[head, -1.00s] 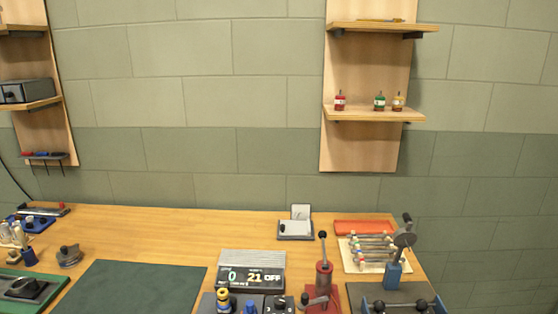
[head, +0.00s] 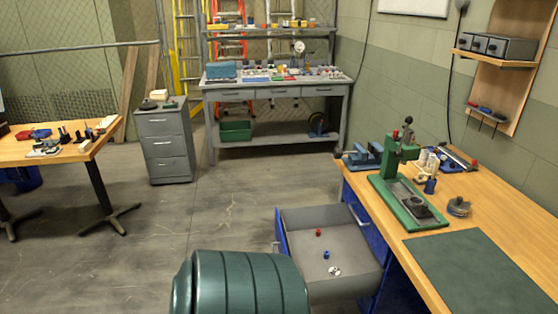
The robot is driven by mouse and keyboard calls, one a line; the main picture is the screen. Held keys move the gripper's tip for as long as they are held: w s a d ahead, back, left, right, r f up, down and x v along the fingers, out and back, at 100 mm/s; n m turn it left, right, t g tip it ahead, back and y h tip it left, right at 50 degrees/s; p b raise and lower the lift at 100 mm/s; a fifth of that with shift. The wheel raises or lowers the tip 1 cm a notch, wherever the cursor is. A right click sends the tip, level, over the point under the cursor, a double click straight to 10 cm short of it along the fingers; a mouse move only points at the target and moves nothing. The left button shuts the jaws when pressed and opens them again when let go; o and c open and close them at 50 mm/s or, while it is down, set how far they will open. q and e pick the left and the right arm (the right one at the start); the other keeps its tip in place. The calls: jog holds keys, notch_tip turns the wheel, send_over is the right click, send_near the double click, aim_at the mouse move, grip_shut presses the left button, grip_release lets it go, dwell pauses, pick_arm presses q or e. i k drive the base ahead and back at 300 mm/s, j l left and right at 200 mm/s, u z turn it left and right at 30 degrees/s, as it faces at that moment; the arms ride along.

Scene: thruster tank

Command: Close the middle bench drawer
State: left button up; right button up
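An open drawer (head: 332,289) sticks out to the left from under the wooden workbench on the right. It has grey inner walls and a blue front with a handle, seen edge-on at its left end. A small red part, a blue part and some silvery pieces lie on its floor. Its near corner is partly hidden by a green ribbed object. Neither of my grippers is in view.
The green ribbed rounded object (head: 240,283) stands close in front of the drawer. The workbench top (head: 440,215) carries a green press (head: 405,190). A grey cabinet (head: 163,145) and a grey bench (head: 275,92) with shut drawers stand behind. Open floor (head: 215,215) lies left of the drawer.

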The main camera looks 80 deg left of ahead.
aim_at(361, 276)
jog(key=u, duration=2.4)
jog(key=i+j, duration=0.25)
jog(key=i+j+z, duration=0.1)
jog(key=i+j, duration=0.2)
jog(key=j, duration=0.15)
